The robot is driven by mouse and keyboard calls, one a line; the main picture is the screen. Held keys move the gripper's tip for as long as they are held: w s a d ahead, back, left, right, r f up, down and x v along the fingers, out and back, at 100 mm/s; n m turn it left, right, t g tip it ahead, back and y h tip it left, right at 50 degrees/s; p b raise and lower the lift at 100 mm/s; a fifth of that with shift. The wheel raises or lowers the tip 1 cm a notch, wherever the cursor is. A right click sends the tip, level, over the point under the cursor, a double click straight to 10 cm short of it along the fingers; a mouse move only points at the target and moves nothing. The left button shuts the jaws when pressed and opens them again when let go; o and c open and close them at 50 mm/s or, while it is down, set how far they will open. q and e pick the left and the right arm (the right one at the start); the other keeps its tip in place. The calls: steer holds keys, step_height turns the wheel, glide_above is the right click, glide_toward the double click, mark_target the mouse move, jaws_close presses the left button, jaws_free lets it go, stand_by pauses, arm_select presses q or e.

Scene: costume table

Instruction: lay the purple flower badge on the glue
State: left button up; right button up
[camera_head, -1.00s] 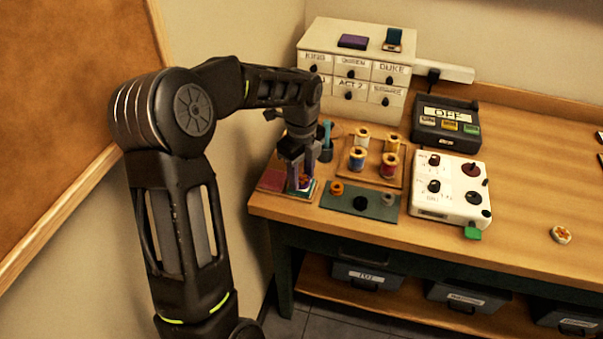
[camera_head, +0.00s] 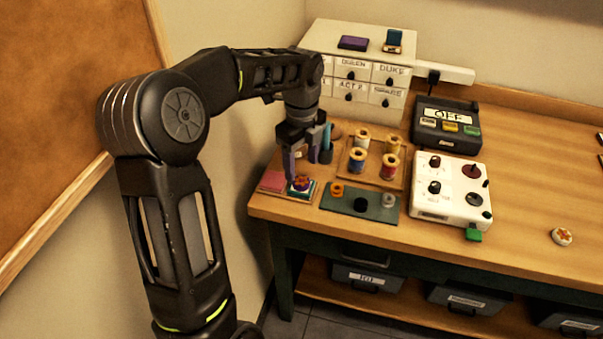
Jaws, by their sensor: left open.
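The purple flower badge (camera_head: 301,183), round with an orange flower, lies on a small square pad with pale and teal edges (camera_head: 304,194) at the table's left front corner. Any glue under it is hidden by the badge. My left gripper (camera_head: 304,172) is open and empty, pointing down just above and behind the badge. One finger comes close to the badge's left edge in the picture; I cannot tell whether they touch. My right gripper is not in view.
A pink pad (camera_head: 273,180) lies left of the badge. A green board (camera_head: 347,206) with small round pieces, a wooden board of thread spools (camera_head: 373,176) and a white control box (camera_head: 449,191) stand to the right. Another badge (camera_head: 561,236) lies far right. The table's right is mostly clear.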

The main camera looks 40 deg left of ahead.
mark_target(301, 181)
arm_select(q)
step_height(301, 181, up, 8)
steer(key=shift+f, duration=0.25)
